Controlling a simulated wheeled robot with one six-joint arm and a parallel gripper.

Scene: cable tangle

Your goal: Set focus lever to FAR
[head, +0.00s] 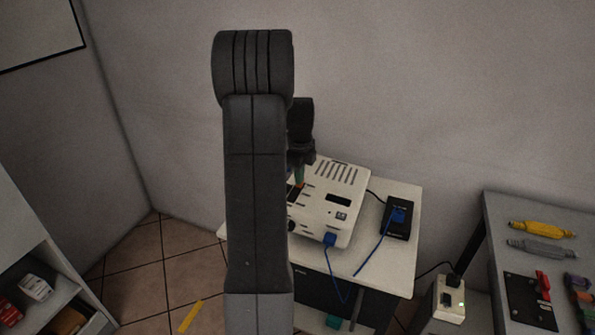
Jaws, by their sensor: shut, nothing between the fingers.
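A white projector-like device (337,206) sits on a small pale table (397,259), partly hidden behind my arm. Its top has vent slots, dark marks and a dark display window. My gripper (299,175) points down at the device's left part, its tip at or just above the top; contact cannot be told. The jaws are shut, with nothing seen held. Small green and red patches show at the tip, too small to tell apart. The focus lever cannot be made out clearly; my arm and gripper cover that area.
A blue plug (330,239) with a blue cable is at the device's front. A black box (398,218) with a blue plug stands right of it. A power strip (450,298) and a grey bench (545,262) with tools are at right. A shelf (42,262) stands at left.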

